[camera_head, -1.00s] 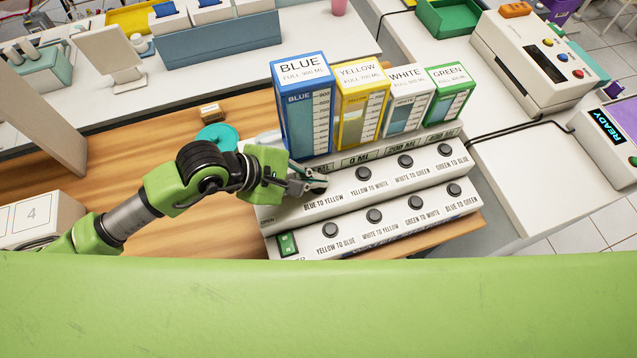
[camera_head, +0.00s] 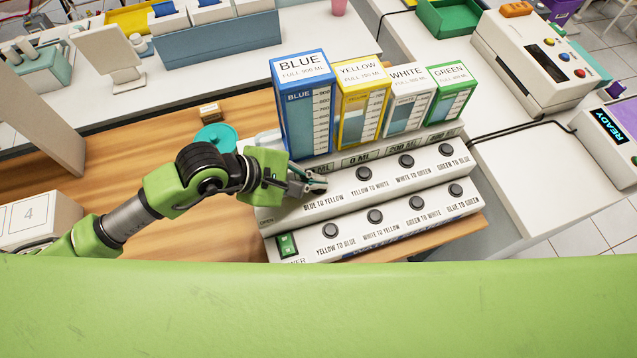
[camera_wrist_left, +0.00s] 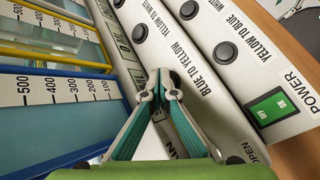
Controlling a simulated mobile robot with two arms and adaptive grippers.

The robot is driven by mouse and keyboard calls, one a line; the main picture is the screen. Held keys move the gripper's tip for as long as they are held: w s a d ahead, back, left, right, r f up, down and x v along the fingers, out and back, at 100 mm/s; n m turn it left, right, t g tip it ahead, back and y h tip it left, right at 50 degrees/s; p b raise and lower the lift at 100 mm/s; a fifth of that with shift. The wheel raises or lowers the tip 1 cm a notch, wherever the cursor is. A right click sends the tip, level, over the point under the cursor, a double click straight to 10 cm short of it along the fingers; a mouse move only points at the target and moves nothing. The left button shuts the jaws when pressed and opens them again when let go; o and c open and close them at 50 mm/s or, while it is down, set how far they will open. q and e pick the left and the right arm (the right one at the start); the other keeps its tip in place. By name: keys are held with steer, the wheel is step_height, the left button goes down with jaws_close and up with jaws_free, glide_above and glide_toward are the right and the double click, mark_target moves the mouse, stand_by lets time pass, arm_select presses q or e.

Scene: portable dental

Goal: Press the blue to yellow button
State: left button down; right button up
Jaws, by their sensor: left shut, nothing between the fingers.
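The dispenser panel (camera_head: 290,213) has two rows of dark round buttons. My left gripper (camera_head: 319,183) is shut and empty, with its fingertips over the "BLUE TO YELLOW" button's place at the left end of the upper row. The fingers hide that button in the head view, and mostly in the left wrist view, where the fingertips (camera_wrist_left: 165,80) are beside the "BLUE TO YELLOW" label (camera_wrist_left: 190,67). I cannot tell whether they touch or press it. The blue container (camera_head: 303,110) and yellow container (camera_head: 360,103) stand behind the panel. My right gripper is out of view.
The "YELLOW TO WHITE" button (camera_head: 362,174) is to the right of the fingertips, and the "YELLOW TO BLUE" button (camera_head: 330,230) is below. A green power switch (camera_head: 287,245) is at the panel's lower left. White and green containers (camera_head: 449,92) stand farther right.

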arm_select(q)
steer(key=shift+f, duration=0.1)
stand_by(0.3)
steer(key=shift+r+p, duration=0.35)
steer(key=shift+r, duration=0.5)
steer(key=shift+r, duration=0.1)
steer(key=shift+r+p, duration=1.4)
steer(key=shift+r, duration=1.05)
stand_by(1.0)
